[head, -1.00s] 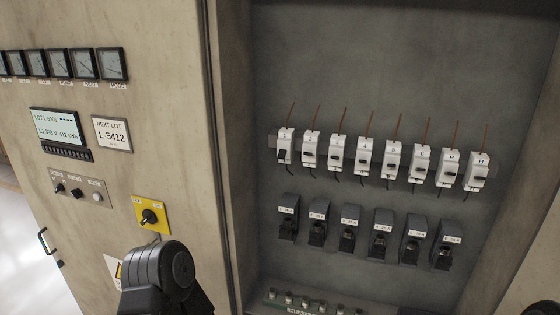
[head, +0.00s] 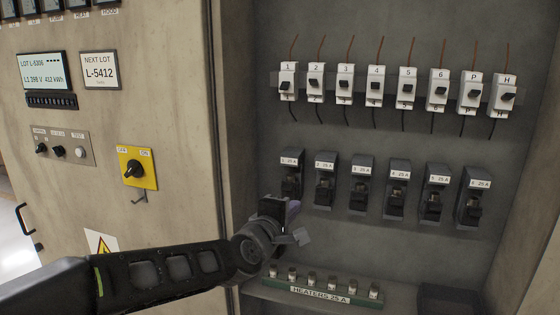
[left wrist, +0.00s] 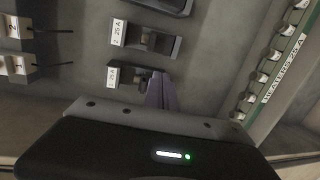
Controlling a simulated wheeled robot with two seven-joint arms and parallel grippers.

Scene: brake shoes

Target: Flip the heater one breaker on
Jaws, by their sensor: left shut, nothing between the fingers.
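The white breaker marked 1 (head: 288,82) is at the left end of the upper row in the open cabinet; it also shows in the left wrist view (left wrist: 22,66). Its dark toggle is too small to read as on or off. Below it is the black 25 A holder marked 1 (head: 291,172), also in the left wrist view (left wrist: 118,76). My left gripper (head: 294,208) is shut and empty, just below this holder. In the left wrist view its purple fingers (left wrist: 161,92) are beside the holder; contact cannot be told. My right gripper is not in view.
More white breakers (head: 408,88) and black holders (head: 397,188) continue to the right. A green strip labelled HEATERS 25 A (head: 322,293) bears several small parts below. The cabinet's left edge is close to my arm. A yellow rotary switch (head: 137,168) is on the left panel.

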